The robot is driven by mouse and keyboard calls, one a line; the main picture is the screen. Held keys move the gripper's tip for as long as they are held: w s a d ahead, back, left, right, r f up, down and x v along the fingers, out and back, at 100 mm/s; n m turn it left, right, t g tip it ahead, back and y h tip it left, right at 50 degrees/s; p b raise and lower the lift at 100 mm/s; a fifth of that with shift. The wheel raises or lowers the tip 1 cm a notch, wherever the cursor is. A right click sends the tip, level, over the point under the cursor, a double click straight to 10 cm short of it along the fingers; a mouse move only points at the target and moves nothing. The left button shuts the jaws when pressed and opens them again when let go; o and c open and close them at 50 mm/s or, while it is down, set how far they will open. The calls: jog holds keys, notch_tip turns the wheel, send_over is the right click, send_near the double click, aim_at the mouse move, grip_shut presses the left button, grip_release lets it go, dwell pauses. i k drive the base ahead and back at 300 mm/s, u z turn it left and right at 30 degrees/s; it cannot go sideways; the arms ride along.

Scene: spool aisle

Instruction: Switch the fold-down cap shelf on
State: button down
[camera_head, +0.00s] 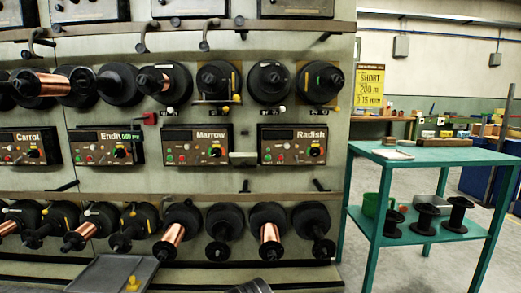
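No part is clearly marked as the fold-down cap shelf. A flat grey shelf-like panel (98,272) juts out at the lower left of the machine, with a yellow peg (133,284) at its front; I cannot tell whether it is the cap shelf. A small pale ledge (243,158) sits between the Marrow control box (198,147) and the Radish control box (292,147). My gripper's fingers are not in view. A dark rounded part shows at the bottom edge, too cropped to identify.
Spools stick out in rows above and below the control boxes, some wound with copper (270,236). The Endive control box (106,148) is left of Marrow. A teal table (440,156) with black spools (425,217) stands right. Floor shows beyond it.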

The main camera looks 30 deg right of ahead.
aim_at(243, 158)
jog(key=z, duration=1.25)
jog(key=i, duration=1.2)
jog(key=u, duration=1.25)
